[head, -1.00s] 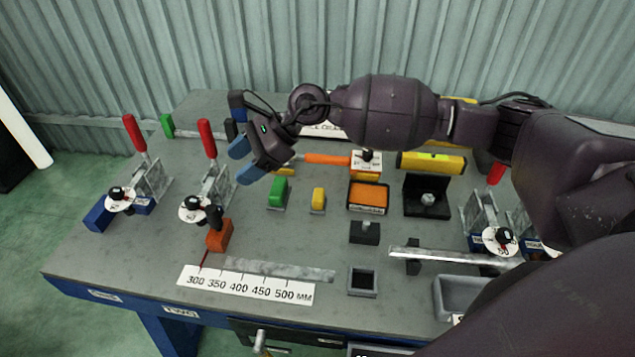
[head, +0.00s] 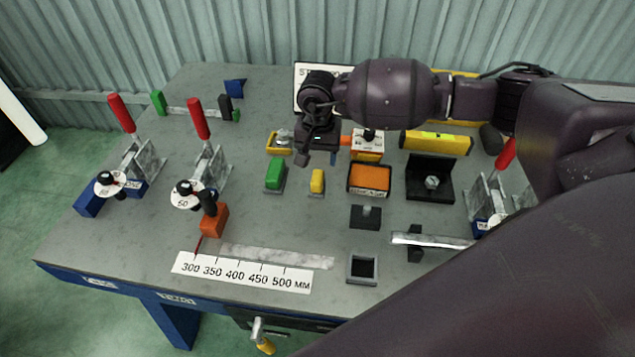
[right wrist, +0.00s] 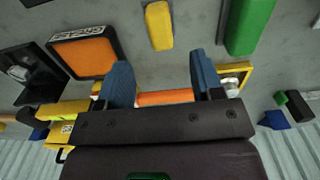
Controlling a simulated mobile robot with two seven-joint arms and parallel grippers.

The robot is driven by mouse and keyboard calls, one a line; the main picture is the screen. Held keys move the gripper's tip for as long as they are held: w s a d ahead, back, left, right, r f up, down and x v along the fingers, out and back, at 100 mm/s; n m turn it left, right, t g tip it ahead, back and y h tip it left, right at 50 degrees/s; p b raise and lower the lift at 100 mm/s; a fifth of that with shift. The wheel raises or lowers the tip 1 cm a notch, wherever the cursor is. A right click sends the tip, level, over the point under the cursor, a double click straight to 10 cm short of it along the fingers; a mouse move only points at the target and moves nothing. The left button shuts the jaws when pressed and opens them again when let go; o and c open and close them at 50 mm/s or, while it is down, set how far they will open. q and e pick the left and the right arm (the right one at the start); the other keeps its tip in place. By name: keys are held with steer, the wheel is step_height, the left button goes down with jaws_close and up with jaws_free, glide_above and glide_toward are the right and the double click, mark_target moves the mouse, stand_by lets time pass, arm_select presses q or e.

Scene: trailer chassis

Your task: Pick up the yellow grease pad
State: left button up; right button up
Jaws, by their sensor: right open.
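The yellow grease pad (head: 317,181) is a small yellow block on the grey workbench, between a green block (head: 275,175) and an orange-topped pad (head: 369,179). In the right wrist view the yellow pad (right wrist: 159,26) lies beyond the fingertips, in line with the gap between them. My right gripper (head: 318,158) is open and empty, above the bench and just behind the pad in the head view. Its two blue fingers show in the right wrist view (right wrist: 160,64), apart from the pad. My left gripper is not in view.
Toggle clamps with red handles (head: 198,118) stand at the left, another at the right. A yellow-framed tray (head: 279,146) and an orange-handled tool (right wrist: 165,98) lie near the gripper. A black bracket (head: 430,180) is further right.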

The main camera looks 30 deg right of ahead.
mark_target(317, 176)
steer(key=shift+f, duration=0.9)
steer(key=shift+s+a+f, duration=0.1)
steer(key=shift+f, duration=1.25)
steer(key=shift+s+a+f, duration=0.1)
steer(key=shift+f, duration=1.2)
steer(key=c, duration=1.1)
steer(key=shift+o, duration=0.2)
steer(key=shift+r, duration=0.1)
step_height(317, 176, up, 20)
